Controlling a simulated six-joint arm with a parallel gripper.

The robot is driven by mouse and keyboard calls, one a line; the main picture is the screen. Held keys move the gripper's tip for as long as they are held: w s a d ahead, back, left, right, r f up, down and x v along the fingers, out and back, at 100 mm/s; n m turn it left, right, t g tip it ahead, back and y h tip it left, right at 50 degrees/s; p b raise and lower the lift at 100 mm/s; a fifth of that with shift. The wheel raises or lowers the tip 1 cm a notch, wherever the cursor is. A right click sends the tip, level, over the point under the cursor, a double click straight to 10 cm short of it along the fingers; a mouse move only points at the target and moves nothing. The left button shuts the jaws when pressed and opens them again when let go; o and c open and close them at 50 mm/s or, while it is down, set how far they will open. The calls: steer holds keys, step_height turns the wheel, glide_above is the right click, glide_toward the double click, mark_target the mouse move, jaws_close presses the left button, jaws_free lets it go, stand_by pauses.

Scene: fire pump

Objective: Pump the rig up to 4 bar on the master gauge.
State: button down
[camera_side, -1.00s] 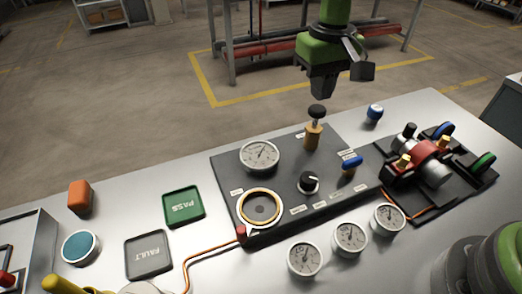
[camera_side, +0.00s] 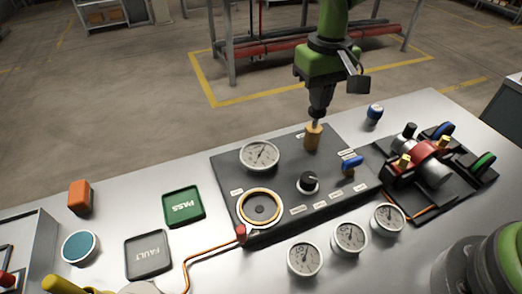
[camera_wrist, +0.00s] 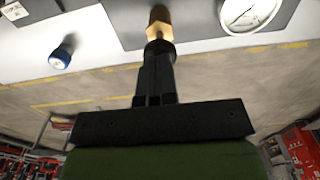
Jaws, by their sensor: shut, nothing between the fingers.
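The pump is a brass post (camera_side: 313,137) at the back of the dark panel. Its black knob is hidden behind or under my fingertips. My gripper (camera_side: 318,110) is shut, points down and is directly over the post, seemingly touching the knob. In the wrist view my shut fingers (camera_wrist: 158,48) line up with the brass post (camera_wrist: 158,27). The large white gauge (camera_side: 260,156), apparently the master gauge, stands on the panel left of the post. It also shows in the wrist view (camera_wrist: 248,12). Its reading is too small to tell.
The panel (camera_side: 285,195) also carries a black dial (camera_side: 308,182), a blue lever (camera_side: 352,162) and a brass-ringed port (camera_side: 260,208). Several small gauges (camera_side: 349,238) stand in front. A blue-capped knob (camera_side: 375,112) and a red rig (camera_side: 425,158) are to the right.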

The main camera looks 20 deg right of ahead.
steer(key=shift+f, duration=1.35)
steer(key=shift+r, duration=1.9)
steer(key=shift+f, duration=1.9)
steer(key=shift+r, duration=1.9)
